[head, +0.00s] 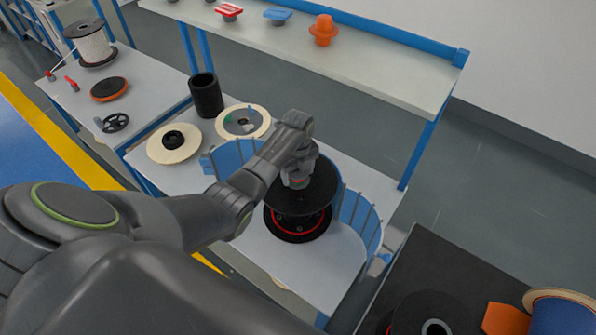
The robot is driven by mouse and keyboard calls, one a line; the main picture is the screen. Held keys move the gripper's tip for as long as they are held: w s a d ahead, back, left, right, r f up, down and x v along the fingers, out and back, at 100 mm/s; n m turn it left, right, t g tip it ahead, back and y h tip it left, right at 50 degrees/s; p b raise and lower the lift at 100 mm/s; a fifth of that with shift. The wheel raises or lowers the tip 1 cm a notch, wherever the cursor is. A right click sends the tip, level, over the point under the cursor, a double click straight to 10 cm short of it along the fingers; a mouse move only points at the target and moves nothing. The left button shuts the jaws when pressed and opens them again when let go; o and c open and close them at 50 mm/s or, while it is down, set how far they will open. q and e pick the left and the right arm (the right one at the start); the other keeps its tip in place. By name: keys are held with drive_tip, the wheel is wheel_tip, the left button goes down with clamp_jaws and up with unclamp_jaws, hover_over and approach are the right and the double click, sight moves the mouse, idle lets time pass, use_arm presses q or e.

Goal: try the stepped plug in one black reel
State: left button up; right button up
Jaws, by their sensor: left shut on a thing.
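A black reel (283,202) stands upright on the light table (262,257), with a red ring around its lower part. My left gripper (297,180) is over the middle of its top flange. It is shut on a small grey piece with a red mark, likely the stepped plug, mostly hidden by the gripper. I cannot tell whether the piece is in the reel's hole or just above it. Another black reel (405,312) shows at the bottom right, cut off by the frame. My right gripper is not in view.
Curved blue guards (360,217) flank the reel. Pale reels (190,152) and a black cylinder (206,95) stand behind it to the left. A shelf (385,67) at the back holds an orange hat-shaped piece (323,31), a red piece (229,11) and a blue piece (277,15).

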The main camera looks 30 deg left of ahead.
use_arm(q)
drive_tip(key=shift+f, duration=0.5)
drive_tip(key=o, duration=1.1)
drive_tip(key=shift+o, duration=0.2)
drive_tip(key=shift+r, duration=0.1)
wheel_tip(320, 180, up, 13)
drive_tip(key=shift+f+b, duration=0.2)
drive_tip(key=shift+b, duration=0.45)
wheel_tip(320, 180, up, 5)
drive_tip(key=p, duration=0.3)
drive_tip(key=shift+f, duration=0.1)
